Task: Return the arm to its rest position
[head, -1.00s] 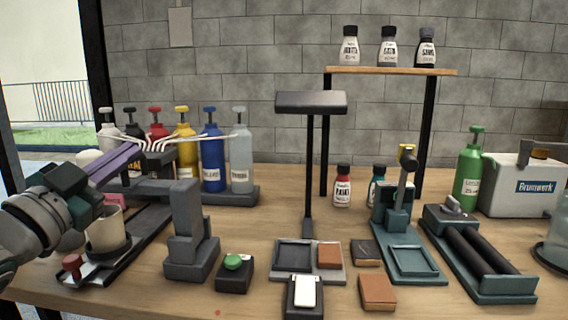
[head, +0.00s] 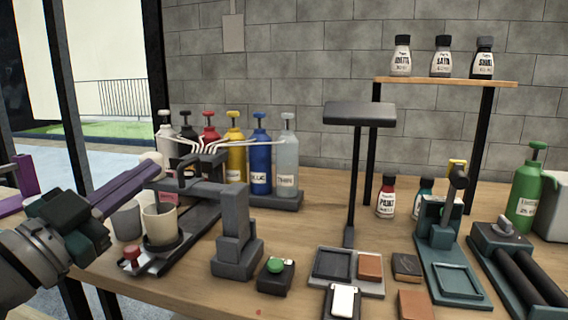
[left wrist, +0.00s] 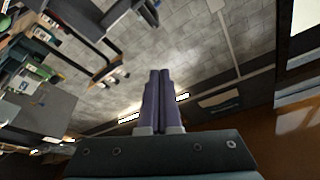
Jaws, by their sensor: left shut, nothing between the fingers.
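My left arm comes in at the lower left of the head view. Its left gripper (head: 152,168) has long purple fingers pressed together, with nothing between them. The fingers point up and right, in front of the left end of the bench. In the left wrist view the same two fingers (left wrist: 160,76) lie side by side, shut and empty. In the head view the fingertips appear just left of the pump-bottle rack (head: 284,202) and above a beige cup (head: 160,226). I cannot tell the exact gap. My right gripper is not in view.
The beige cup stands on a dark round holder by a red knob (head: 131,254). A grey cup (head: 125,221) is beside it. A grey stand (head: 237,236) and a green button (head: 276,266) are to the right. Open floor (head: 85,163) lies left of the bench.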

